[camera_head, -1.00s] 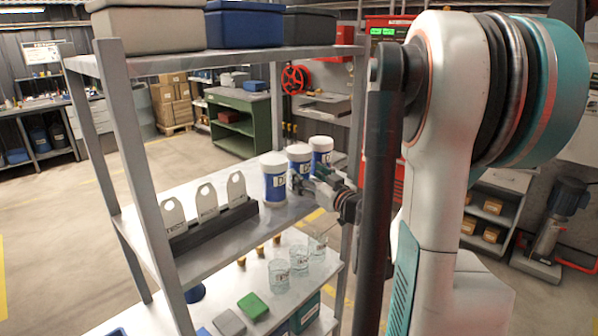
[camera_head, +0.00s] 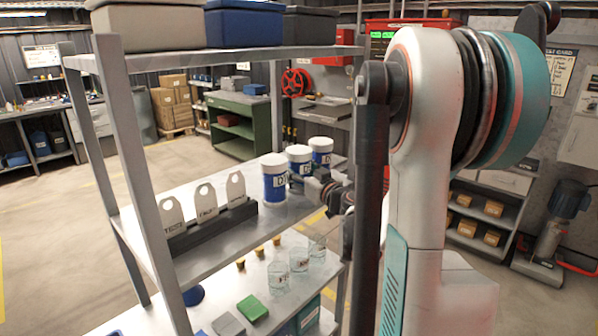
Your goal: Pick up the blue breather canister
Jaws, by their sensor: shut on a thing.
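Three white canisters with blue bands and white lids stand in a row on the middle shelf: the front one (camera_head: 273,184), the middle one (camera_head: 299,154) and the rear one (camera_head: 320,146). My gripper (camera_head: 299,183) reaches in from the right at the middle canister's lower part, close beside the front canister. It is shut on a canister, seemingly the middle one, whose lower part it hides. The finger contact is too small to make out, and I see no clear gap under the canister.
A dark rack with three pale tags (camera_head: 207,203) stands left of the canisters. Glass beakers (camera_head: 299,260) and small blocks (camera_head: 252,308) are on the shelf below. Bins (camera_head: 243,24) sit on the top shelf. A grey post (camera_head: 138,165) stands at the front left.

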